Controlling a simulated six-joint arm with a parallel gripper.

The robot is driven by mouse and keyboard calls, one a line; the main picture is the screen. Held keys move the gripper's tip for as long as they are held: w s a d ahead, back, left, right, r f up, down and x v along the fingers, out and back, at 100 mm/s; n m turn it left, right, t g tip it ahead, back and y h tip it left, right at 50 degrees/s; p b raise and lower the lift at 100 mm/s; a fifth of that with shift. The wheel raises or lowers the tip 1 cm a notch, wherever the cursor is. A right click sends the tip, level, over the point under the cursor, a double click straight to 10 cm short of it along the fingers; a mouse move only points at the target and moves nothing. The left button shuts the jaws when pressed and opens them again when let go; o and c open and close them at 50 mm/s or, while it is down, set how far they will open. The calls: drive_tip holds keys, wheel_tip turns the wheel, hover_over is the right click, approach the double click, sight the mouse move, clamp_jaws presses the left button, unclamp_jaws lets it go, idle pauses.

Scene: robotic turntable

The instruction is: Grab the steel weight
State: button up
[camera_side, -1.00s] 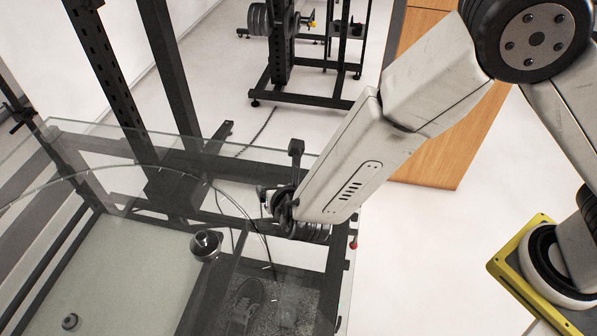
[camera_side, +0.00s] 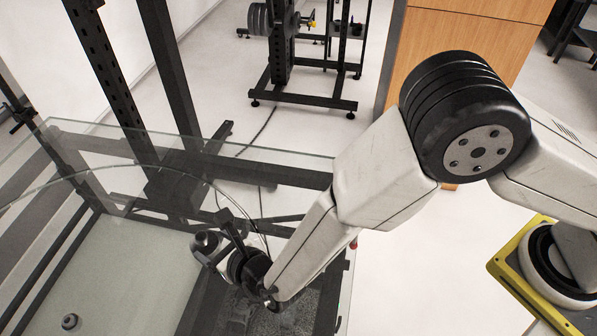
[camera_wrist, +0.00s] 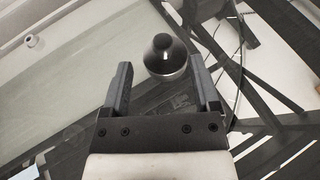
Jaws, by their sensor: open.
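The steel weight (camera_side: 207,242) is a shiny dark metal piece with a rounded top knob. It stands on the glass turntable (camera_side: 120,178), near its right side. In the wrist view the weight (camera_wrist: 166,57) is ahead of my gripper (camera_wrist: 163,83), between the lines of its two fingers and toward their tips. The fingers are spread with a gap on both sides of the weight. In the side view my gripper (camera_side: 212,250) is right at the weight and partly covers it. I cannot tell whether any finger touches it.
A second small round piece (camera_side: 70,322) lies at the lower left, and also shows in the wrist view (camera_wrist: 32,40). Dark frame posts (camera_side: 110,75) rise behind the glass. A wooden cabinet (camera_side: 470,50) stands at the back right.

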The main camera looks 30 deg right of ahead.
sight(201, 236)
drive_tip(key=shift+w+a+f, duration=0.1)
drive_tip(key=shift+w+f, duration=0.1)
drive_tip(key=shift+w, duration=0.25)
drive_tip(key=shift+x, duration=2.6)
drive_tip(key=shift+f, duration=0.15)
clamp_jaws()
